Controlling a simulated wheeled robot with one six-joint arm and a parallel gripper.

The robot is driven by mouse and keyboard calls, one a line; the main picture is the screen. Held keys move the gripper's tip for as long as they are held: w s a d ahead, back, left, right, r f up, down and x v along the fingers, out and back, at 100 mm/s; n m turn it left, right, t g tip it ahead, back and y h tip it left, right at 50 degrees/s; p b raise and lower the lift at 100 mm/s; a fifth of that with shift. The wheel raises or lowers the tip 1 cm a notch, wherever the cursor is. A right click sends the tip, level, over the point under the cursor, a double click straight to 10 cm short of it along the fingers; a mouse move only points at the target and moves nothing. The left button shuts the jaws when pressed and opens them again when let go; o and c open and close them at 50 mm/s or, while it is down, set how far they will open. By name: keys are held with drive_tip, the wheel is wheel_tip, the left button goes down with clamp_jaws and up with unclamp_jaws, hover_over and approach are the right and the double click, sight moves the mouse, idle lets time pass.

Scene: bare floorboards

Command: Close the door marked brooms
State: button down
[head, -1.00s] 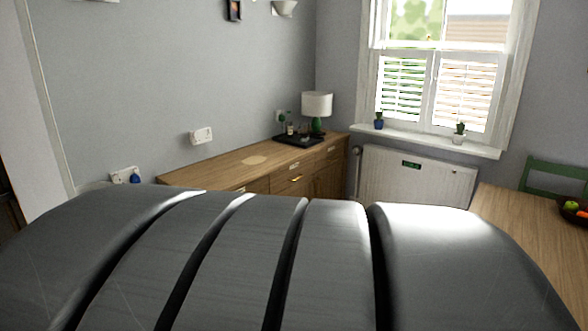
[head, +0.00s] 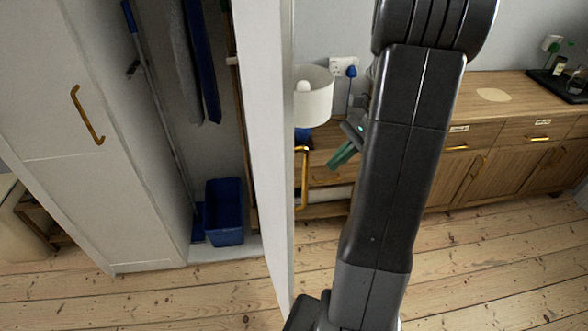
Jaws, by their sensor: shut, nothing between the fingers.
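A tall white cupboard stands at the left with one door (head: 266,140) swung open, seen nearly edge-on. A gold handle (head: 303,178) shows on its right side. The open compartment holds a blue bucket (head: 224,212) and a long-handled broom or mop (head: 160,105). No brooms label can be read. My gripper (head: 342,155), with greenish fingers, is just right of the door handle, apart from it as far as I can see. It is shut and empty, and partly hidden behind my arm.
A closed white door (head: 60,90) with a gold handle is left of the opening. A wooden sideboard (head: 480,105) with drawers runs along the wall at right. A white lampshade-like cylinder (head: 312,100) is behind the door. Bare floorboards (head: 490,255) are clear at front right.

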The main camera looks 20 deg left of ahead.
drive_tip(key=s+a+r+x, duration=0.1)
drive_tip(key=r+x, duration=0.1)
drive_tip(key=x, duration=1)
drive_tip(key=shift+s+a+p, duration=0.4)
drive_tip(key=shift+s+p, duration=0.05)
drive_tip(key=shift+f, duration=0.15)
